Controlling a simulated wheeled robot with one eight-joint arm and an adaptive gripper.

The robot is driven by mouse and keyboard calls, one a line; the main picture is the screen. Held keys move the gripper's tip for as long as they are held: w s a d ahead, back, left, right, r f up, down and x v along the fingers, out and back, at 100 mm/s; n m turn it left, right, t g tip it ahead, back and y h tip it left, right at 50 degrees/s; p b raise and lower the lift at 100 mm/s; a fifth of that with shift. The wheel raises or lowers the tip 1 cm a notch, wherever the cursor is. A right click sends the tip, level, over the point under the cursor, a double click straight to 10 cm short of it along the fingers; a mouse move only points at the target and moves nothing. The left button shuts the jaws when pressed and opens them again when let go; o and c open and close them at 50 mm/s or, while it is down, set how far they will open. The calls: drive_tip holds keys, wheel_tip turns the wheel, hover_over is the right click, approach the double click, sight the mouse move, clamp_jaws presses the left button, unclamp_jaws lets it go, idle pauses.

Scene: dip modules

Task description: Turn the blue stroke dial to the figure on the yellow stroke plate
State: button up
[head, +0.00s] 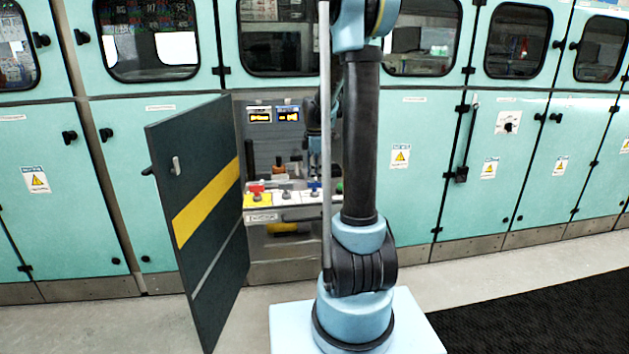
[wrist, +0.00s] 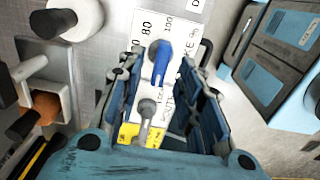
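In the wrist view my gripper (wrist: 163,78) is open, one finger on each side of the dial, with gaps showing; I cannot tell whether either finger touches. A yellow plate (wrist: 129,133) shows low between the fingers, partly hidden by a grey knob (wrist: 147,107); no figure on it is readable. In the head view, the gripper area is mostly hidden behind my arm, and a small blue part (head: 314,186) shows on the bench.
An open dark cabinet door (head: 205,150) with a yellow stripe stands left of the bay. Other knobs sit on the panel (head: 285,197). In the wrist view, a blue-grey box (wrist: 285,45) stands close at right.

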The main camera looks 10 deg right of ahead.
sight(315, 188)
drive_tip(key=shift+f, duration=1.05)
drive_tip(key=shift+c, duration=0.3)
clamp_jaws()
